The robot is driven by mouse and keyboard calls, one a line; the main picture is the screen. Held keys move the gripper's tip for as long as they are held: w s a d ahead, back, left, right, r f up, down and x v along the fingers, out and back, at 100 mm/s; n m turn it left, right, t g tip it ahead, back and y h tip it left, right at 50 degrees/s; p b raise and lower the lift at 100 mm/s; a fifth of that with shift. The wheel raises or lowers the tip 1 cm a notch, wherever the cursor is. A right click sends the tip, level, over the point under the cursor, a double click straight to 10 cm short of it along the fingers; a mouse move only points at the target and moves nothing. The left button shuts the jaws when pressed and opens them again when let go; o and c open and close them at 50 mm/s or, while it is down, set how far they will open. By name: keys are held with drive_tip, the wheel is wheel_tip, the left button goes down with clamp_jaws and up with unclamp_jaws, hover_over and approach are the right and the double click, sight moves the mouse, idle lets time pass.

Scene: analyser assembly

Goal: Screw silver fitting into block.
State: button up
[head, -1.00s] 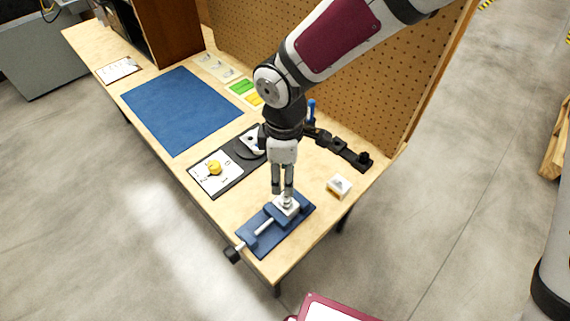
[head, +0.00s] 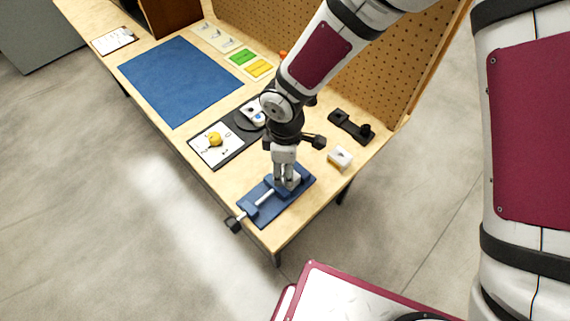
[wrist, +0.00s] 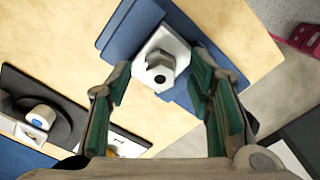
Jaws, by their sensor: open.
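A white block (wrist: 178,45) is clamped in a blue vise (head: 268,211) at the near end of the bench; the vise also shows in the wrist view (wrist: 122,32). The silver hex fitting (wrist: 160,69) sits upright at the block, its round dark opening facing the wrist camera. How deep it is threaded cannot be seen. My gripper (wrist: 160,80) is open, with green-padded fingers on either side of the fitting and visible gaps on both sides. In the head view my gripper (head: 286,181) is low over the vise and largely hides the fitting.
A small white piece (head: 340,158) and a black fixture (head: 351,126) stand right of the vise. The blue mat (head: 180,80) is clear. A pegboard (head: 385,65) borders the back.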

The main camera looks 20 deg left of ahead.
clamp_jaws()
drive_tip(key=m, duration=0.6)
drive_tip(key=o, duration=0.6)
unclamp_jaws()
drive_tip(key=shift+c, duration=0.2)
drive_tip(key=shift+p, duration=0.3)
drive_tip(key=shift+r+p, duration=1.65)
drive_tip(key=shift+r, duration=1.85)
